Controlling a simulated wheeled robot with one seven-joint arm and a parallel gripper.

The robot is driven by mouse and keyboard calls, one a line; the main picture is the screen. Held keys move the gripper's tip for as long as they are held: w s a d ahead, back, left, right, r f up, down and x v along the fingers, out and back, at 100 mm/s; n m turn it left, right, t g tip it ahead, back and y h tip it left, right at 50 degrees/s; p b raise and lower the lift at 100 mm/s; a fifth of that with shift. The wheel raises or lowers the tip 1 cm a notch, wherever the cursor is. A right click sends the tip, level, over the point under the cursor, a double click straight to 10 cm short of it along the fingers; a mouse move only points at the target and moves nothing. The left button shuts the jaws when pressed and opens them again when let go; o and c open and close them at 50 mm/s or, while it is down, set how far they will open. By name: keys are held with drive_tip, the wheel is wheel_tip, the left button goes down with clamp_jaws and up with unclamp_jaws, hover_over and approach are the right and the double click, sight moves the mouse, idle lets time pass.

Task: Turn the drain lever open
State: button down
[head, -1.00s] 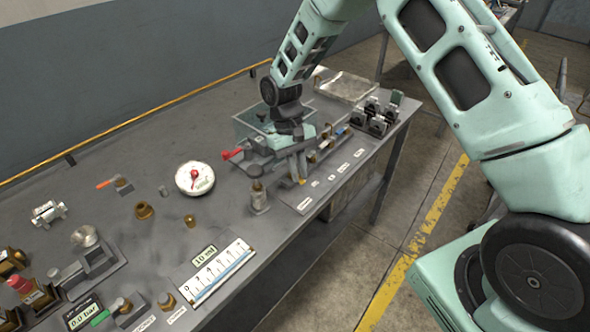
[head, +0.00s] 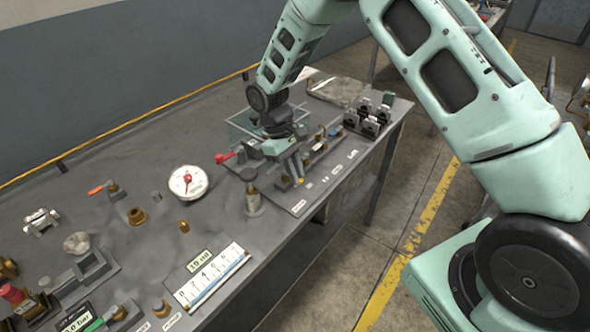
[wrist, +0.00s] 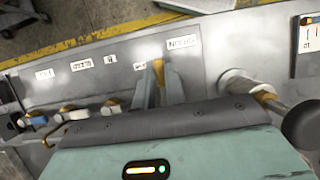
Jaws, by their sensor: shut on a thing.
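The drain lever is a small yellow handle, seen in the wrist view (wrist: 158,72) near a white label that reads upside down, apparently DRAIN (wrist: 182,43). My gripper (wrist: 160,88) has its two grey fingers on either side of this handle and is shut on it. In the head view my gripper (head: 296,168) points down at the valve plate near the bench's front edge. The lever's base is largely hidden by my fingers and wrist, so its exact angle is hard to tell.
Other small valves (wrist: 68,112) stand in a row beside the lever. A red handle (head: 226,157), a metal post (head: 252,200) and a round gauge (head: 188,183) are close to the left. A clear tank (head: 240,125) is behind my gripper. The floor aisle in front is free.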

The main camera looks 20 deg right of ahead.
drive_tip(key=shift+w, duration=0.1)
drive_tip(key=c, duration=1.5)
unclamp_jaws()
drive_tip(key=shift+o, duration=0.2)
drive_tip(key=b+v, duration=0.3)
drive_tip(key=v, duration=1.4)
drive_tip(key=shift+r, duration=0.25)
drive_tip(key=shift+a, duration=0.1)
